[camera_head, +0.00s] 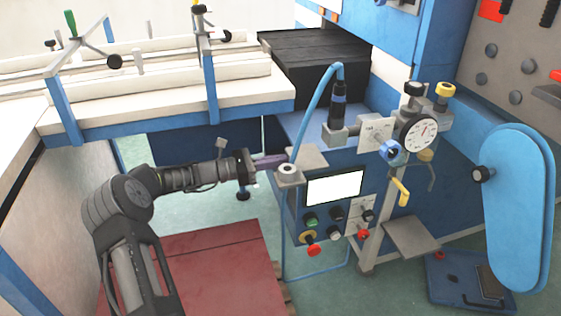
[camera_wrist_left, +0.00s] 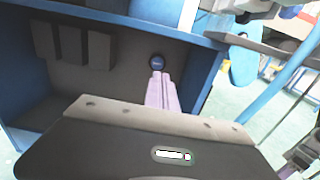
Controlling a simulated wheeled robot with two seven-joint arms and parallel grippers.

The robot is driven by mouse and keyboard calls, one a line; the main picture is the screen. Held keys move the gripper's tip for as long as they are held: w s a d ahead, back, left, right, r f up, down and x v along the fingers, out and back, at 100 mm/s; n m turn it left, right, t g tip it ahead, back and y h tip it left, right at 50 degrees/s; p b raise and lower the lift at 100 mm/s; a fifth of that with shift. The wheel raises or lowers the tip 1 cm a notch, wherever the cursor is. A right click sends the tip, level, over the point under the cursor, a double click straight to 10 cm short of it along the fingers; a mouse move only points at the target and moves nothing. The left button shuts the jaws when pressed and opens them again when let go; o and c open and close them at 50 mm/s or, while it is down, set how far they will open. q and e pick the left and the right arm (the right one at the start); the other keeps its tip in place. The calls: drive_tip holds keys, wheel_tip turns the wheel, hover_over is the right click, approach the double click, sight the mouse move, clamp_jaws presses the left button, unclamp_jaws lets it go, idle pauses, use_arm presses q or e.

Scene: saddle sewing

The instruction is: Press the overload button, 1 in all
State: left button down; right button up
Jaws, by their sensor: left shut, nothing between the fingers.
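A round dark-blue button (camera_wrist_left: 157,62) sits on a grey panel inside a blue frame in the left wrist view. I take it for the overload button, though I cannot read any label. My left gripper (camera_wrist_left: 160,77) is shut and empty. Its purple fingers point at the button, with the tips just below it in the picture; I cannot tell whether they touch. In the head view my left gripper (camera_head: 282,160) reaches the left side of the blue machine, and the button does not show there. My right gripper is not in view.
A control panel with a white screen (camera_head: 334,186), a green button (camera_head: 311,219) and a red knob (camera_head: 313,250) faces forward, right of the gripper. A grey bracket (camera_head: 289,176) juts out close beside the fingers. A white table (camera_head: 250,92) stands behind my left arm.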

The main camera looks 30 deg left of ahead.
use_arm(q)
drive_tip(key=b+x, duration=0.2)
drive_tip(key=x, duration=0.9)
drive_tip(key=shift+w+d+b, duration=0.2)
drive_tip(key=shift+b, duration=0.2)
